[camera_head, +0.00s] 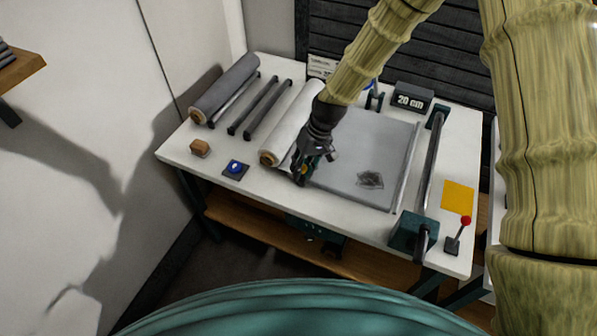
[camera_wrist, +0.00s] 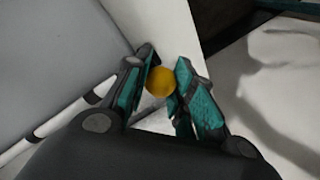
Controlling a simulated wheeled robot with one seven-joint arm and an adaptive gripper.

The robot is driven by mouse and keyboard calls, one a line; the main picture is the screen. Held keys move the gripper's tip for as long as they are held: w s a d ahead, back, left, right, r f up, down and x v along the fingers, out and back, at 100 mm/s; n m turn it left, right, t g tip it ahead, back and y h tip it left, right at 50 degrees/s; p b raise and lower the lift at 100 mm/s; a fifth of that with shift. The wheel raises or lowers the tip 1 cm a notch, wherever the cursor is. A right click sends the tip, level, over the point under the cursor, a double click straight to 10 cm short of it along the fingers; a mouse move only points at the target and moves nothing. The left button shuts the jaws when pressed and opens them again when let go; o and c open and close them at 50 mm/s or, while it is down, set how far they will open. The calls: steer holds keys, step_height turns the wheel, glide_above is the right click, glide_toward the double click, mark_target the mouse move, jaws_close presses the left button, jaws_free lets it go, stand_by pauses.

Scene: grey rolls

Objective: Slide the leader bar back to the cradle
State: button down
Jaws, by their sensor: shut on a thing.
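My gripper (camera_head: 302,174) is low over the front part of the table, beside the front end of the white roll (camera_head: 292,120). In the wrist view its fingers (camera_wrist: 162,88) are closed around a round yellow knob (camera_wrist: 160,81). What the knob is fixed to is hidden by the fingers. A pale rod (camera_wrist: 62,118) with a dark band lies left of the fingers in the wrist view. A pale strip (camera_head: 404,168) runs along the right edge of the grey sheet (camera_head: 350,150). I cannot tell for certain which of these is the leader bar.
A dark grey roll (camera_head: 226,88) and dark rails (camera_head: 262,108) lie at the left. A display (camera_head: 411,99) reads 20 cm.

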steer(key=shift+w+a, duration=0.15)
steer(key=shift+w, duration=0.05)
steer(key=c, duration=1.2)
jaws_free()
steer(key=shift+o, duration=0.2)
steer(key=shift+r, duration=0.1)
steer(key=v, duration=1.1)
steer(key=shift+r, duration=0.35)
steer(key=shift+c, duration=0.2)
